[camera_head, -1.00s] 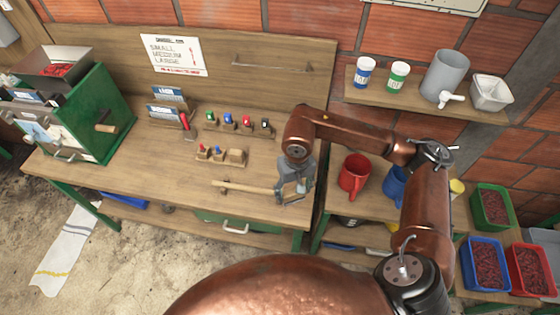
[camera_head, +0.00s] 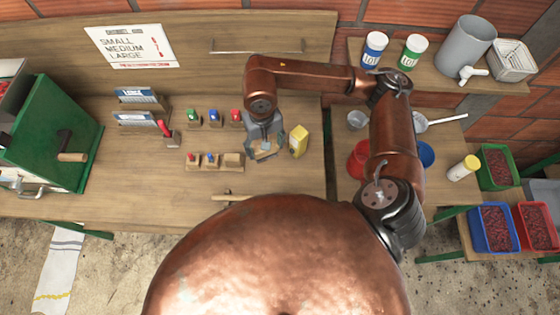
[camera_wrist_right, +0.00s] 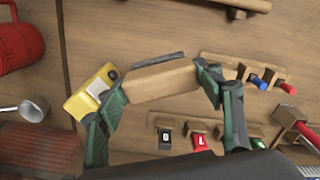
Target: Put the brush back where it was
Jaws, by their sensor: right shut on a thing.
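My right gripper (camera_head: 265,153) is shut on a light wooden block with a dark strip along one long edge, which looks like the brush (camera_wrist_right: 160,82). In the wrist view its two green-padded fingers (camera_wrist_right: 165,90) press on the ends of the block. In the head view the brush (camera_head: 264,147) shows only partly between the fingers, over the right part of the wooden bench (camera_head: 150,200). I cannot tell whether it touches the bench top. My left gripper is not in view.
A yellow block-shaped item (camera_head: 299,141) stands close beside the right gripper. Small coloured stamps (camera_head: 213,117) and a wooden holder (camera_head: 213,160) lie to its left. A wooden-handled tool (camera_head: 230,197) lies near the front. A red mug (camera_head: 360,158) stands right.

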